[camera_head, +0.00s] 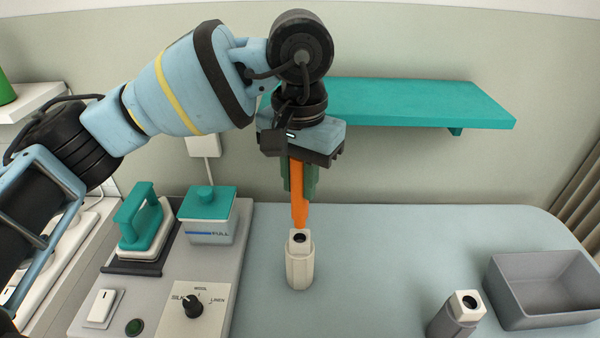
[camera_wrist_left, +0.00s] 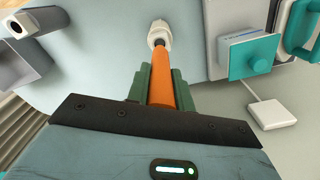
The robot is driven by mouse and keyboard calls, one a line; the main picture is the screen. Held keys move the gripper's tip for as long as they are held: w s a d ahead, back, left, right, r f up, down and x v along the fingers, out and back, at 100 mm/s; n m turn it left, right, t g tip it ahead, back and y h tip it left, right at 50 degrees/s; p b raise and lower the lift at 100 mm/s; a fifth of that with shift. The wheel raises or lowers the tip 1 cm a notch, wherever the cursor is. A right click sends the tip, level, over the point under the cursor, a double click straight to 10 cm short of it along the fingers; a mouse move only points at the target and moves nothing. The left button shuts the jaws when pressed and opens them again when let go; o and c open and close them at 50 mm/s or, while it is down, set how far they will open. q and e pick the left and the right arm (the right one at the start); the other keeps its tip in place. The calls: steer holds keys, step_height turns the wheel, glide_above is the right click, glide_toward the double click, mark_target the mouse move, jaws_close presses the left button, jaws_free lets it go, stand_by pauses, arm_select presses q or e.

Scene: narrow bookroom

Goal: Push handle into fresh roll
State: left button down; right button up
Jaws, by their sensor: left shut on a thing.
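My left gripper (camera_head: 300,185) points down with its green fingers shut on an orange handle (camera_head: 300,212). The handle is roughly upright, with its tapered lower end just over a pale roll (camera_head: 299,268). The roll stands upright on the table, and the dark hole in its top shows in the head view. In the left wrist view the handle (camera_wrist_left: 163,85) reaches towards the roll (camera_wrist_left: 160,28), and its tip is at or very near the roll's end. I cannot tell whether they touch. My right gripper is not in view.
A grey cylinder with a white holed top (camera_head: 464,305) stands front right, beside an empty-looking grey bin (camera_head: 545,315). An iron (camera_head: 143,222), a teal-lidded tank (camera_head: 209,215) and a control panel (camera_head: 190,308) are left. A teal shelf (camera_head: 420,103) is behind. The table between is clear.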

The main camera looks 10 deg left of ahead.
mark_target(299, 203)
arm_select(q)
steer(key=shift+f+b, duration=1.1)
steer(key=shift+f, duration=1.5)
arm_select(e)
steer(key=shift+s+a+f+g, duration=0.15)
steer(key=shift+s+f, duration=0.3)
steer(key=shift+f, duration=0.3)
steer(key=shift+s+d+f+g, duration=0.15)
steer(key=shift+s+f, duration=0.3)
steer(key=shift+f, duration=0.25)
arm_select(q)
steer(key=c, duration=0.6)
jaws_free()
steer(key=shift+o, duration=0.2)
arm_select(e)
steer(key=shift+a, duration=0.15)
arm_select(q)
steer(key=shift+r, duration=0.1)
steer(key=shift+r+p, duration=0.85)
steer(key=shift+r, duration=2.25)
steer(key=shift+r+p, duration=0.35)
steer(key=shift+r, duration=1.45)
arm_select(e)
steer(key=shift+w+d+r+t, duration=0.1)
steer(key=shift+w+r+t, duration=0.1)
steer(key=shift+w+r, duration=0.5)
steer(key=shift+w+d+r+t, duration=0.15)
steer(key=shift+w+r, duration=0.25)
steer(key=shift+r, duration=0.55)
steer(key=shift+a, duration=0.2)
